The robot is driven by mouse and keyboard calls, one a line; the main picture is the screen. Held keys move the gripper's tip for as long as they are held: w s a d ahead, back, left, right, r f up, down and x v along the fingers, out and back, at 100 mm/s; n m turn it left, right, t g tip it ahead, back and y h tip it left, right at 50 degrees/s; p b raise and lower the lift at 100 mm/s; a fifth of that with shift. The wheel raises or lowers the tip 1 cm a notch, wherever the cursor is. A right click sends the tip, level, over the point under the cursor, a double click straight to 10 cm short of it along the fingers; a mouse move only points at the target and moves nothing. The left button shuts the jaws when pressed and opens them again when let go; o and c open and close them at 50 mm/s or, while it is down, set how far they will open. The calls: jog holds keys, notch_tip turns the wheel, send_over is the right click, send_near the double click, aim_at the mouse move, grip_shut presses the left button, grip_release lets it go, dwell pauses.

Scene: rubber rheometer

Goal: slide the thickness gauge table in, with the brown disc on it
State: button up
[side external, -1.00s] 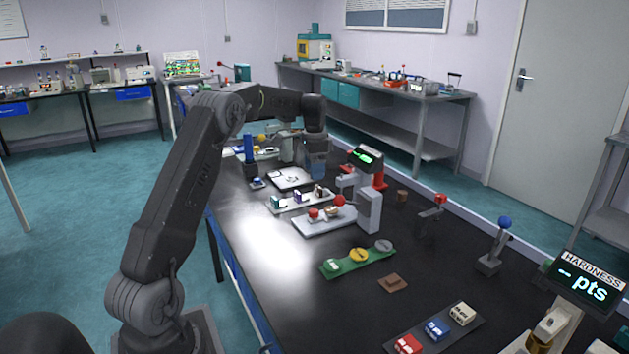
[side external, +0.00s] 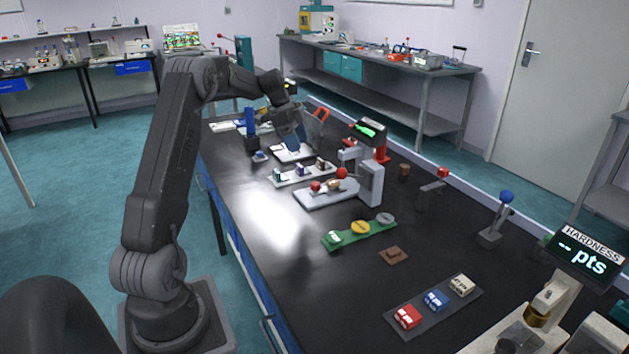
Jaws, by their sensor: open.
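A gauge with a pale base (side external: 318,198), a grey upright (side external: 371,184) and a red ball (side external: 342,173) stands mid-bench; it looks like the thickness gauge. A small brownish disc (side external: 334,185) appears to sit on its sliding part, beside a red knob (side external: 316,186). How far in the table sits cannot be told at this size. My gripper (side external: 297,150) is open, pointing down, behind and to the left of this gauge. It hangs over a white tray (side external: 283,158) and is apart from the disc and the knob. Its fingertips are small and hard to make out.
A pale strip with small blocks (side external: 301,174) lies between my gripper and the gauge. A device with a green display (side external: 368,131) stands behind. A green strip with round pieces (side external: 360,236) and a brown block (side external: 393,255) lie nearer. The bench's left front is clear.

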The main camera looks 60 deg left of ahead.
aim_at(315, 183)
jog(key=x, duration=1.3)
jog(key=shift+w+d+f, duration=0.1)
jog(key=shift+f, duration=0.3)
grip_shut()
